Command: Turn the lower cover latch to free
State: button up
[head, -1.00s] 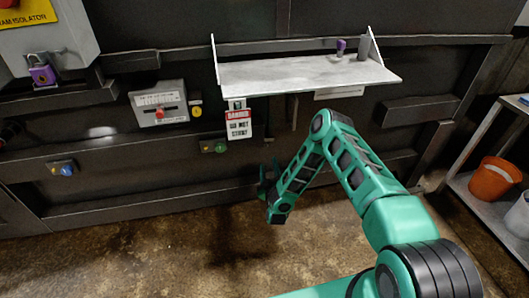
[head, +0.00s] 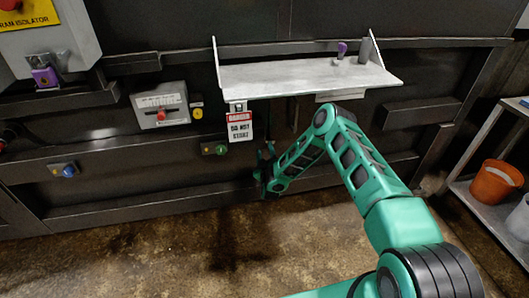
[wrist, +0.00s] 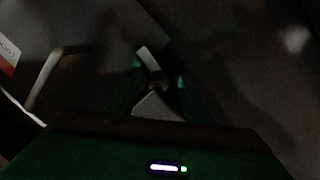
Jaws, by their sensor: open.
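In the head view my gripper (head: 264,168) is at the dark panel's lower part, below and right of the danger tag (head: 240,126). In the dark wrist view my gripper (wrist: 155,90) is open, with green-lit fingers either side of a small pale latch-like piece (wrist: 148,58). This looks like the lower cover latch, with a dark round middle and a pale part below it. I cannot tell whether the fingers touch it or which way it is turned. In the head view the latch is not discernible around my gripper.
A metal shelf (head: 300,78) juts out above my arm. A green button (head: 221,150) sits left of my gripper, and a grey box with a red knob (head: 160,110) is further left. A bent pale handle (wrist: 50,75) shows in the wrist view. A rack with an orange bucket (head: 494,182) stands right.

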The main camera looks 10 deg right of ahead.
jog(key=shift+w, duration=0.3)
jog(key=c, duration=1.1)
jog(key=shift+o, duration=0.2)
jog(key=shift+m, duration=0.8)
jog(key=o, duration=1.1)
jog(key=shift+c, duration=0.2)
